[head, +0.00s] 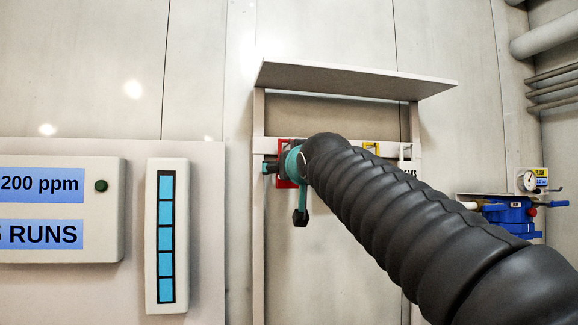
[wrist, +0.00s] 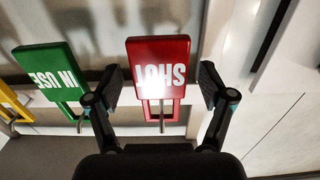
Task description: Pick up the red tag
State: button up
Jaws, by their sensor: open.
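The red tag (wrist: 160,53) hangs on a metal peg in the wrist view, its white lettering upside down there. My gripper (wrist: 163,85) is open, with one finger on each side of the red tag and a gap to each finger. In the head view the red tag (head: 283,172) shows only in part, on a pale rail, mostly hidden behind my gripper (head: 300,190) and arm.
A green tag (wrist: 50,75) with white lettering hangs close to the left finger in the wrist view, with a yellow tag (wrist: 12,102) beyond it. A shelf (head: 355,80) juts out above the rail. A blue pump-like unit (head: 510,215) stands at right.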

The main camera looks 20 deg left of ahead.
jog(key=shift+w+a, duration=0.1)
jog(key=shift+w, duration=0.05)
jog(key=c, duration=1.1)
jog(key=shift+o, duration=0.2)
jog(key=shift+r, duration=0.15)
jog(key=shift+r, duration=0.55)
jog(key=b+v, duration=0.3)
jog(key=v, duration=1.5)
